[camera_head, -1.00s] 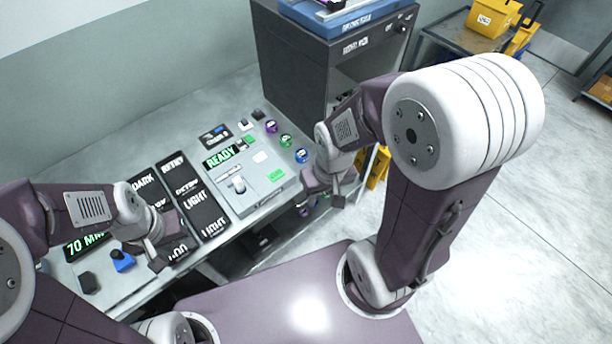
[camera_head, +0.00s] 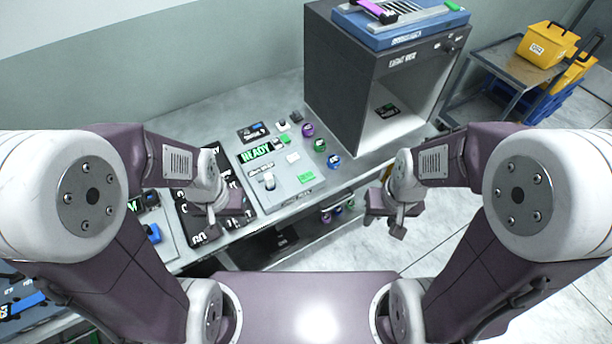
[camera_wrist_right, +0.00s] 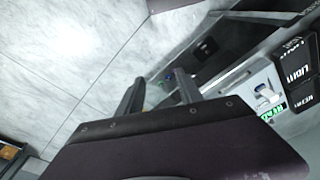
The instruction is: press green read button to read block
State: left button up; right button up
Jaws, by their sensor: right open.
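A grey reader device (camera_head: 280,172) sits on the bench with a lit green READY display (camera_head: 256,151). A green button (camera_head: 307,177) is on its front right corner. A small block-like knob or piece (camera_head: 269,181) stands on its front left part; I cannot tell if it is the block. The green button also shows in the right wrist view (camera_wrist_right: 274,110). My right gripper (camera_head: 391,226) is open and empty, off the bench edge to the right of the device. My left gripper (camera_head: 216,226) is over the dark label cards left of the device; its jaws are unclear.
Dark label cards (camera_head: 199,232) lie left of the device. Purple, green and blue round pieces (camera_head: 320,145) stand to its right. A large dark light box (camera_head: 371,85) stands behind right. A cart with yellow bins (camera_head: 547,42) is at far right. Open floor lies right of the bench.

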grip_shut()
dwell(1.8)
